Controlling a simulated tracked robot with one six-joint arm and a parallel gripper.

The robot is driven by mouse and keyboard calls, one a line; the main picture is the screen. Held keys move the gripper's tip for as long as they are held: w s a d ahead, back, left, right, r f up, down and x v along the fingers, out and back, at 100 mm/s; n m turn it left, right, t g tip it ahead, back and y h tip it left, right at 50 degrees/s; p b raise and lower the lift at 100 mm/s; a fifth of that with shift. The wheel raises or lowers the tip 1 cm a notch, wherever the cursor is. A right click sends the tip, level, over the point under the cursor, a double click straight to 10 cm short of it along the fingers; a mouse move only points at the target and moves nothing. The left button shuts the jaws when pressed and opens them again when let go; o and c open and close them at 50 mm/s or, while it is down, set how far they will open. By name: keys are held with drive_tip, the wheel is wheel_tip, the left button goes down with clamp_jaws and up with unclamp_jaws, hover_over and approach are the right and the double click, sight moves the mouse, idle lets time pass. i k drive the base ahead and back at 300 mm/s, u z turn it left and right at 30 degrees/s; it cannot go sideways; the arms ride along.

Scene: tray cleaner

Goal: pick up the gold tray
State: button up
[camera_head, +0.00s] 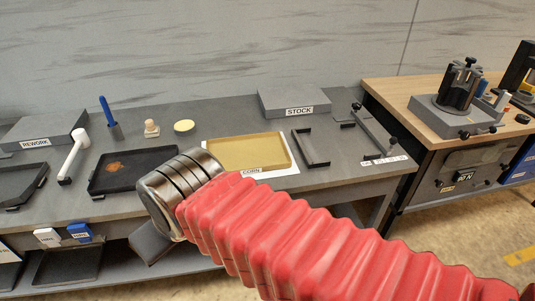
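The gold tray (247,152) is a shallow yellow tray lying flat on the grey bench, on a white sheet with a label reading "CORN" or similar. My arm, in a red ribbed sleeve with a metal end section, reaches in from the lower right. It ends in front of the tray's left front corner in the picture and covers part of it. A dark part (153,243) shows below the metal end, beyond the bench's front edge; it may be my gripper. Its fingers cannot be made out, and it appears apart from the tray.
A dark tray with an orange-brown stain (113,166) lies left of my arm. A white-headed tool (75,152), blue-handled brush (108,115) and yellow disc (184,126) are nearby. A grey STOCK block (294,101) stands behind; a dark angled bracket (311,149) lies right. A wooden-topped bench carries machines.

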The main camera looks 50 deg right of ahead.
sight(255, 153)
drive_tip(key=z, duration=0.7)
drive_tip(key=i, duration=1)
drive_tip(key=z, duration=0.05)
